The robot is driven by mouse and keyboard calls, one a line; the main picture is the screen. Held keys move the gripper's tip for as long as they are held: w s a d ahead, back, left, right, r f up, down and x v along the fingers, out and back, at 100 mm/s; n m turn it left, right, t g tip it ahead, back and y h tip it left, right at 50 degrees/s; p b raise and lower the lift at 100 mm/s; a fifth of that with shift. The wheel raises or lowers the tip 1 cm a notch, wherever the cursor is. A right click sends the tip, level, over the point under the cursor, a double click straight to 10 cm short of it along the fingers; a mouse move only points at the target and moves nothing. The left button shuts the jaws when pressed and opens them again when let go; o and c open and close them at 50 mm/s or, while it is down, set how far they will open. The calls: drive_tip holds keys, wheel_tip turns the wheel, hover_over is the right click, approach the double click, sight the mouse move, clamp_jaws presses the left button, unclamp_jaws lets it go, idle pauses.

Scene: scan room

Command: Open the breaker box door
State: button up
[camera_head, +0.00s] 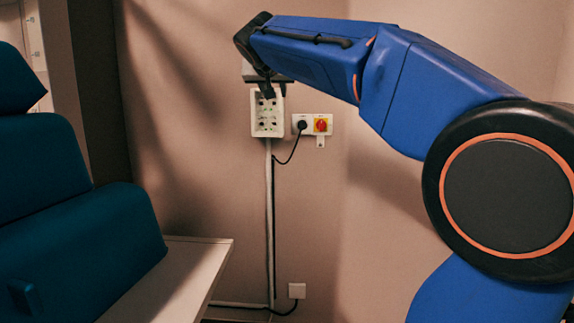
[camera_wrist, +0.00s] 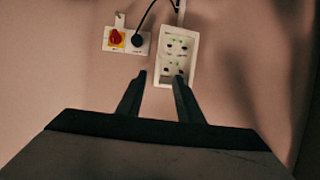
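The breaker box is a small white panel (camera_head: 267,128) on the wall, left of centre in the head view. Its face shows several dark switch-like spots and green marks. It also shows in the wrist view (camera_wrist: 193,50). I cannot make out a separate door panel or its edge. My gripper (camera_head: 268,93) points down in front of the box's upper part and hides some of it. In the wrist view my gripper's fingers (camera_wrist: 160,75) are apart with nothing between them. One fingertip overlaps the box's face, the other lies just beside it; contact cannot be told.
A plate with a red and yellow rotary switch (camera_head: 321,125) and a black plug (camera_head: 302,125) with a hanging cable is right of the box. A conduit (camera_head: 269,215) runs down from it. A teal padded seat (camera_head: 85,255) and white bench (camera_head: 185,270) stand left.

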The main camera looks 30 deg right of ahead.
drive_tip(key=a, duration=0.2)
drive_tip(key=m+g+h, duration=0.1)
approach(278, 112)
drive_tip(key=x, duration=0.7)
drive_tip(key=shift+w+d+f, duration=0.1)
drive_tip(key=shift+d+f, duration=0.05)
drive_tip(key=v, duration=1.7)
drive_tip(key=s+a+f+n+g+y, duration=0.1)
drive_tip(key=s+f+n+y, duration=0.3)
drive_tip(key=s+f, duration=1.1)
drive_tip(key=shift+f+g, duration=0.3)
drive_tip(key=shift+f, duration=1.6)
drive_tip(key=shift+s+a, duration=0.1)
